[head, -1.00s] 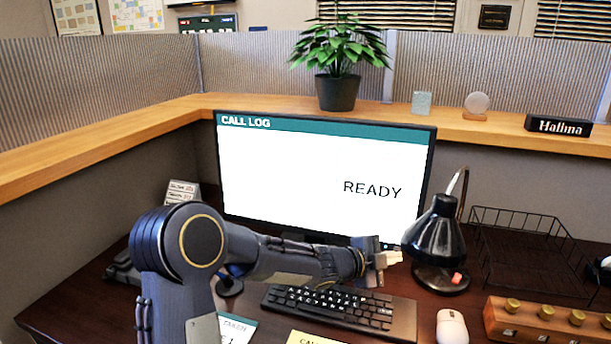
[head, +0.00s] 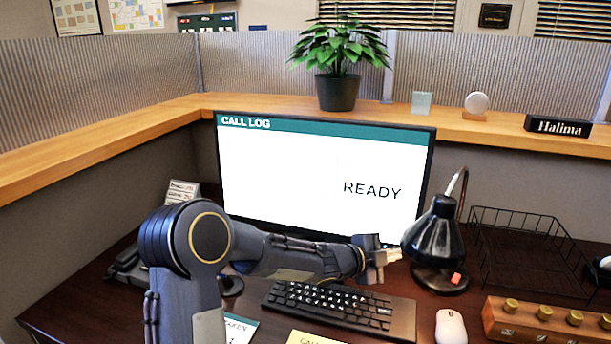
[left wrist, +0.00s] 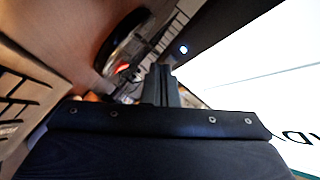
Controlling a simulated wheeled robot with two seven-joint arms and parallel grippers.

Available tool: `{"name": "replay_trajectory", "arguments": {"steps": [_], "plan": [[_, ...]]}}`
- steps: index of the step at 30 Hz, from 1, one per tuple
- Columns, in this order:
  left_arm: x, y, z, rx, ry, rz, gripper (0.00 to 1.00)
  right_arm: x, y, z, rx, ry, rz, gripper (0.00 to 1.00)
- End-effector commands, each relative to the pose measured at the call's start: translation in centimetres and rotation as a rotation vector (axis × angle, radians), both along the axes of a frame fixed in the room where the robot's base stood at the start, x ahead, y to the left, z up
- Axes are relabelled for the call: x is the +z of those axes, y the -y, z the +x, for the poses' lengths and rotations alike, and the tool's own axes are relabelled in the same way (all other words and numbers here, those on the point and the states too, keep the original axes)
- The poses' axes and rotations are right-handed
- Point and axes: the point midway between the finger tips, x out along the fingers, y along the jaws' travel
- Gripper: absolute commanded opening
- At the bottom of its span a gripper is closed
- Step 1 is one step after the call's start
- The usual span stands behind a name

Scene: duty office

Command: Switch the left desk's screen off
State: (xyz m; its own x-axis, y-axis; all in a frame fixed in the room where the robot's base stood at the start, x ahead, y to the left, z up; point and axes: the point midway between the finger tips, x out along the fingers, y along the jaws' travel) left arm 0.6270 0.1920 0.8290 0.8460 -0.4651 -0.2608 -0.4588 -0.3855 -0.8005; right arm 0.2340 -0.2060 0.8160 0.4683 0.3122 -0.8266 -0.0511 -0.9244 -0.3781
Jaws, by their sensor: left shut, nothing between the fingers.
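The desk screen (head: 290,180) is lit, with a teal bar reading CALL LOG and the word READY on white. My left gripper (head: 392,257) is shut and empty, in front of the screen's lower right edge, near the lamp. In the left wrist view the shut fingers (left wrist: 162,84) point toward the screen's dark lower bezel (left wrist: 215,45), where a small lit blue-white button or light (left wrist: 183,49) shows just beyond the tips. The bright screen (left wrist: 270,75) fills the right of that view. I cannot tell whether the fingertips touch the bezel. My right gripper is not in view.
A black desk lamp (head: 435,240) stands close to the right of my left gripper. The keyboard (head: 330,305) lies below it, with a mouse (head: 451,327) to the right. A wire tray (head: 530,250) and a wooden block with brass knobs (head: 545,322) are at the right.

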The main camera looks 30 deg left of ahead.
Motion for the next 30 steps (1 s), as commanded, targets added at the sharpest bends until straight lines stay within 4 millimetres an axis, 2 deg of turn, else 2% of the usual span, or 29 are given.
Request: {"name": "replay_trajectory", "arguments": {"steps": [9, 30], "plan": [[0.0, -0.1, 0.1, 0.001, 0.001, 0.000, 0.00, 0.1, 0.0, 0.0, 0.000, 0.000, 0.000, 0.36], [-0.1, 0.5, -1.7, 0.000, 0.001, 0.001, 0.00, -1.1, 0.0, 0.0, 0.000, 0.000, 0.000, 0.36]]}}
